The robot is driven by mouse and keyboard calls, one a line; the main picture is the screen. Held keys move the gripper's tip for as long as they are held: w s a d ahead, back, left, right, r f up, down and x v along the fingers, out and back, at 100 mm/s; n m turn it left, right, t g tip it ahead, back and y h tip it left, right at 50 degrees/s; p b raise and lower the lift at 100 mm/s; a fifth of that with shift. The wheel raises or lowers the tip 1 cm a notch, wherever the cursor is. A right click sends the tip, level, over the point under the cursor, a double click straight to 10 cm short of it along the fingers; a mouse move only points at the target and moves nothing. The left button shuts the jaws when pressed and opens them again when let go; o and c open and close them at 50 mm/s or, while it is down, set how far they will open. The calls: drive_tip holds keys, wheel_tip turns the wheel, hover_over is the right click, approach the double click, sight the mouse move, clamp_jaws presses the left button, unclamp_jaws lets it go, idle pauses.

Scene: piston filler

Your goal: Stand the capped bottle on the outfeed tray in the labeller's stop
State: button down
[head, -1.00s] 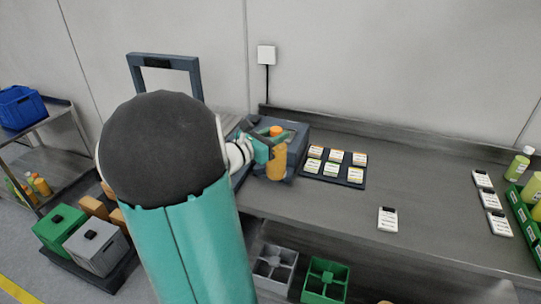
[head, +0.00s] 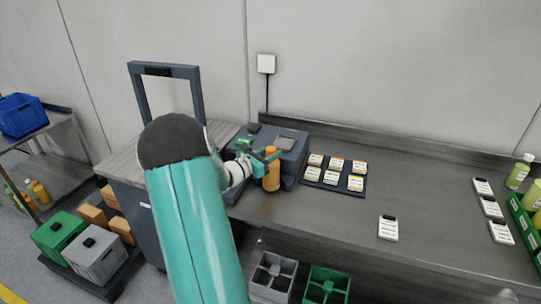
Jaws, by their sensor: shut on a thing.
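An orange capped bottle (head: 271,181) stands upright at the front of the dark blue-grey labeller (head: 293,143) on the bench. My gripper (head: 268,163) is shut on the bottle's upper part, coming in from the left. The gripper hides part of the bottle's top. I cannot tell whether the bottle's base touches the labeller's stop, which I cannot make out behind it. The outfeed tray cannot be made out in this view.
A dark tray (head: 338,192) of label cards lies right of the labeller. White cards (head: 388,228) and a green crate (head: 521,221) of bottles are farther right. A dark frame (head: 167,70) stands behind my arm.

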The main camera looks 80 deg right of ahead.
drive_tip(key=shift+f, duration=0.45)
drive_tip(key=c, duration=1.1)
unclamp_jaws()
drive_tip(key=shift+r, duration=0.2)
drive_tip(key=v, duration=1.2)
